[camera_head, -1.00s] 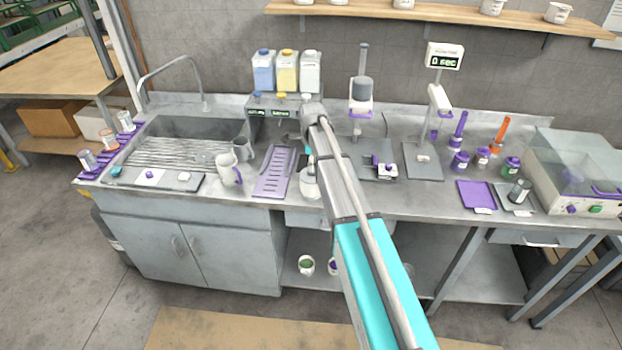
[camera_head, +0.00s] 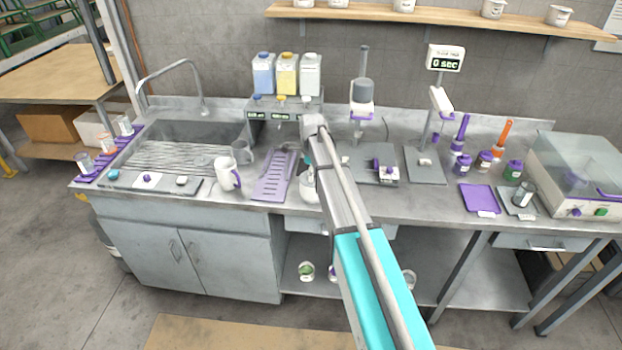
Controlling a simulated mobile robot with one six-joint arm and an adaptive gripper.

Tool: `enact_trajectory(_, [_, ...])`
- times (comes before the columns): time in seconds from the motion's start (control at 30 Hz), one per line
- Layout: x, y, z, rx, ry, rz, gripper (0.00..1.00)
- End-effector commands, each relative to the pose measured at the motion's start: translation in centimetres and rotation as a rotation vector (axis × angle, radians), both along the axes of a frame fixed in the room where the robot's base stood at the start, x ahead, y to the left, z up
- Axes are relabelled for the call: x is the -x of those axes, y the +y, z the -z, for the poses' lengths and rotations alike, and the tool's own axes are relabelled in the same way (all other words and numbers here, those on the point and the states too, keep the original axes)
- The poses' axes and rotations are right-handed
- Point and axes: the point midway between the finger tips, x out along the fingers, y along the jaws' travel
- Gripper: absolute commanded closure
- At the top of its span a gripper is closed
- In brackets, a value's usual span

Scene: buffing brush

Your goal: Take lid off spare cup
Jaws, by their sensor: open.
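A white round cup or jar (camera_head: 308,191) stands near the front edge of the counter, right of the purple slotted tray. My arm hides its right side. Its top is too small and covered to tell whether a lid sits on it. My gripper (camera_head: 307,174) points down just above this cup, largely hidden by my own wrist; it is open, and contact with the cup cannot be made out. No label marks any as the spare cup.
The purple slotted tray (camera_head: 273,177) lies close left of my gripper. A dispenser (camera_head: 283,113) with bottles stands behind it. A small device on a grey plate (camera_head: 385,172) is to the right. The sink (camera_head: 185,150) is at left; cups stand on the lower shelf.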

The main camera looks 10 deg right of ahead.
Motion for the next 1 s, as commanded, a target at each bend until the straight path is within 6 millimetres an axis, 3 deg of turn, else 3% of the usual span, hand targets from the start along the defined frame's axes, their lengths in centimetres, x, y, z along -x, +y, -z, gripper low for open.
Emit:
enact_trajectory(0.1, [0.00, -0.01, 0.00, 0.000, 0.000, 0.000, 0.42])
enact_trajectory(0.4, [0.00, -0.03, 0.00, 0.000, 0.000, 0.000, 0.98])
enact_trajectory(1.0, [0.00, -0.07, -0.63, 0.000, 0.000, 0.001, 1.00])
